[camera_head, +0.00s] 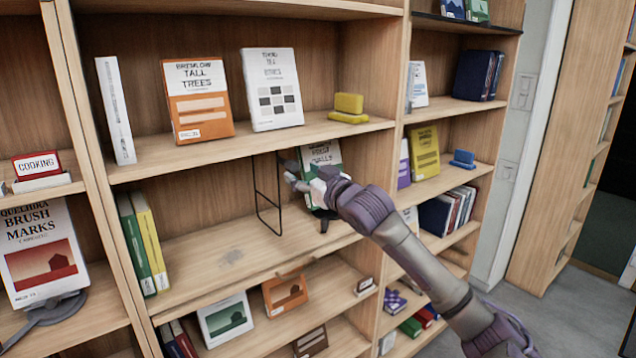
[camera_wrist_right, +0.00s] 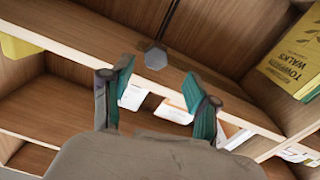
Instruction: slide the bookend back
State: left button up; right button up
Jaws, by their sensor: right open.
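The bookend (camera_head: 258,192) is a thin black wire frame, standing upright on the middle shelf left of the displayed book. My right gripper (camera_head: 296,181) reaches in from the right at that shelf, just right of the bookend; I cannot tell whether they touch. In the right wrist view my right gripper (camera_wrist_right: 158,78) is open, with teal finger pads and nothing between them. A dark rod with a grey hexagonal end (camera_wrist_right: 156,56) shows beyond the fingertips; I cannot tell what it belongs to. My left gripper is not in view.
A green and white book (camera_head: 325,156) stands right behind my right gripper. Green and yellow books (camera_head: 150,240) lean at the shelf's left end. A wooden upright (camera_head: 388,110) bounds the bay.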

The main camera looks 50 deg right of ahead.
jog(key=v, duration=0.6)
jog(key=shift+s, duration=0.25)
jog(key=shift+a, duration=0.15)
